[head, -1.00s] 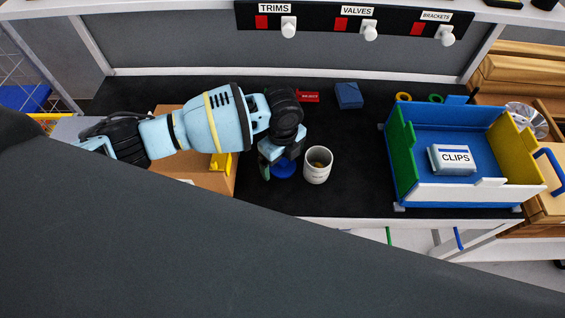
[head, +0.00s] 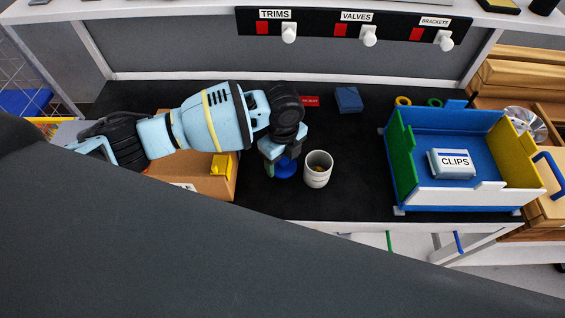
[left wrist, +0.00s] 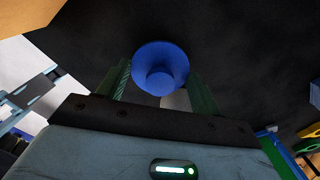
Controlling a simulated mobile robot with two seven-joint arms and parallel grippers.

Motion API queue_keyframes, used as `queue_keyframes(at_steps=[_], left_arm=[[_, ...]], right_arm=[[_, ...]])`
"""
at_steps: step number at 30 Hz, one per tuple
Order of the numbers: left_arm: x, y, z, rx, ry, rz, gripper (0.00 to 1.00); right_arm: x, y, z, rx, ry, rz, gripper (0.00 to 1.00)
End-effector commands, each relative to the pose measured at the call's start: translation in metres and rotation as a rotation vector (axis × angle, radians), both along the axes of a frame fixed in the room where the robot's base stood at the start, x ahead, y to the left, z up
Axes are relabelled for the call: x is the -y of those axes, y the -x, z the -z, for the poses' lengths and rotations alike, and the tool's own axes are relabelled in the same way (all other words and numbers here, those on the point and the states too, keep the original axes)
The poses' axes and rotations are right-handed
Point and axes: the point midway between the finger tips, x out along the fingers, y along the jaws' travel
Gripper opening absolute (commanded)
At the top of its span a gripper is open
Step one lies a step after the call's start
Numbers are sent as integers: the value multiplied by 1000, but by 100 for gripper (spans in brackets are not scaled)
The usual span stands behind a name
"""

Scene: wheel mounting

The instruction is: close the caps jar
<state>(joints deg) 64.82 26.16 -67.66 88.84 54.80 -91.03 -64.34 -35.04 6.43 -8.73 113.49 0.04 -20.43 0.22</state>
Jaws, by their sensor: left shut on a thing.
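The jar (head: 318,170) is a white cup-like container, upright on the black bench top, its mouth uncovered with something yellowish inside. The blue cap (head: 286,168) is a round lid with a knob, just left of the jar. My left gripper (head: 282,160) is shut on the cap and holds it beside the jar. In the left wrist view the cap (left wrist: 160,62) sits between the green fingertips (left wrist: 160,80), and a pale bit, probably the jar, shows behind it. My right gripper is not in view.
A blue tray (head: 440,193) with a CLIPS box (head: 451,164) stands right of the jar. A cardboard box (head: 215,185) is at left. A red label (head: 309,101) and a blue block (head: 348,99) lie behind. Bench between jar and tray is clear.

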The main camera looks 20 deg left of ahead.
Motion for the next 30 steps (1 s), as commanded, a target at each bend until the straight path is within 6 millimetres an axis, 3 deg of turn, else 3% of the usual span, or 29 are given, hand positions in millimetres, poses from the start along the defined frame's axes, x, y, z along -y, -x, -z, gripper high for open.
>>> queue_keyframes(at_steps=[1, 6, 12, 26, 27, 30], left_arm=[[0, -2, -14, 7, 2, 1, 44], [0, -1, -46, 5, 1, 1, 44], [0, -1, -71, 3, 1, -1, 44], [-1, 0, -78, 1, 0, -1, 44], [-1, 0, -78, 1, 0, -1, 44], [0, 0, -79, 1, 0, -17, 44]], right_arm=[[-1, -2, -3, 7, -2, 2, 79], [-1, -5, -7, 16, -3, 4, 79], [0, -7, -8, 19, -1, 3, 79], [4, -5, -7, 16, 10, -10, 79], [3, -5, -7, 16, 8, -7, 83], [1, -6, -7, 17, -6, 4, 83]])
